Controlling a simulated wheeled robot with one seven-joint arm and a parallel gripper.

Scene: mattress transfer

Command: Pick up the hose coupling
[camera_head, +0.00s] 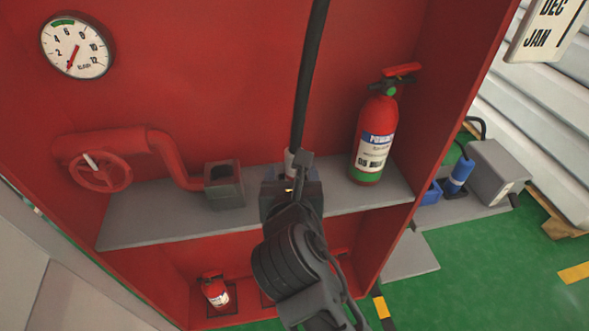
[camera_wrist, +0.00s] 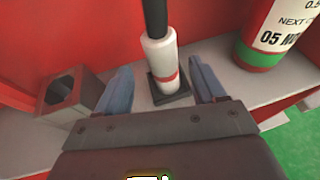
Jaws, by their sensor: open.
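The hose coupling (camera_wrist: 159,54) is a white cylinder with a red band, on the end of a black hose (camera_wrist: 154,14). It is upright over a dark square base (camera_wrist: 173,96) on the grey shelf. My gripper (camera_wrist: 160,68) is open, with one blue-grey finger left of the coupling and one right of it. Gaps show between the fingers and the coupling. In the head view my arm and gripper (camera_head: 290,180) hide most of the coupling; only a sliver of white shows (camera_head: 289,160).
A red fire extinguisher (camera_head: 375,138) stands on the shelf (camera_head: 150,213) to the right. A grey square socket (camera_head: 224,187) is to the left, by a red pipe with a valve wheel (camera_head: 100,172). Cabinet walls enclose the shelf. A small extinguisher (camera_head: 215,290) stands below.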

